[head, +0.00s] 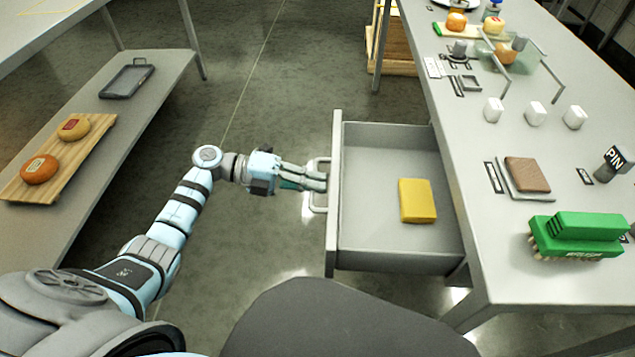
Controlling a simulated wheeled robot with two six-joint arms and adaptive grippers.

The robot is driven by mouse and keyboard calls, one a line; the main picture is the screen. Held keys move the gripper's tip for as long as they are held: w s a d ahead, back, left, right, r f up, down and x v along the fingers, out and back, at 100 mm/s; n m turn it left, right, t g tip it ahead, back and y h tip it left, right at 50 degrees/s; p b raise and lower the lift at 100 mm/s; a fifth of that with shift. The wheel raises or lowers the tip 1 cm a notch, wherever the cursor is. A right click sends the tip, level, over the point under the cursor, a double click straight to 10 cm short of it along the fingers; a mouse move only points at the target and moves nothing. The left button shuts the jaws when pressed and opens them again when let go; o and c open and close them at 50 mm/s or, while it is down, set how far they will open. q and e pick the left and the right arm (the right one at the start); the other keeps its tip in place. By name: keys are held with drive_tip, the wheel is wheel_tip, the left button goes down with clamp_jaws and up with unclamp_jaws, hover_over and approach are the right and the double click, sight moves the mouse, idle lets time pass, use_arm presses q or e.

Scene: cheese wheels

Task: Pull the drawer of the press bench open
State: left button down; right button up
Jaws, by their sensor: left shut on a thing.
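The drawer (375,235) of the press bench (470,215) stands pulled out to the left, its inside in view. A yellow block (417,201) lies in it, toward the bench side. The drawer's front panel (333,235) carries a metal bar handle (318,208) on its outer face. My left gripper (314,179) is shut on the handle, near its upper part as pictured. Its fingers hide some of the bar. My right gripper is not in view.
On the bench are a green brush (577,235), a brown block (527,173) and several white blocks (534,113). At left, a low shelf holds a wooden board (45,180) with two cheese wheels and a dark tray (127,80). The floor between is clear.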

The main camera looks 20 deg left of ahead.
use_arm(q)
drive_tip(key=c, duration=1.7)
unclamp_jaws()
drive_tip(key=v, duration=1.2)
drive_tip(key=shift+a, duration=0.1)
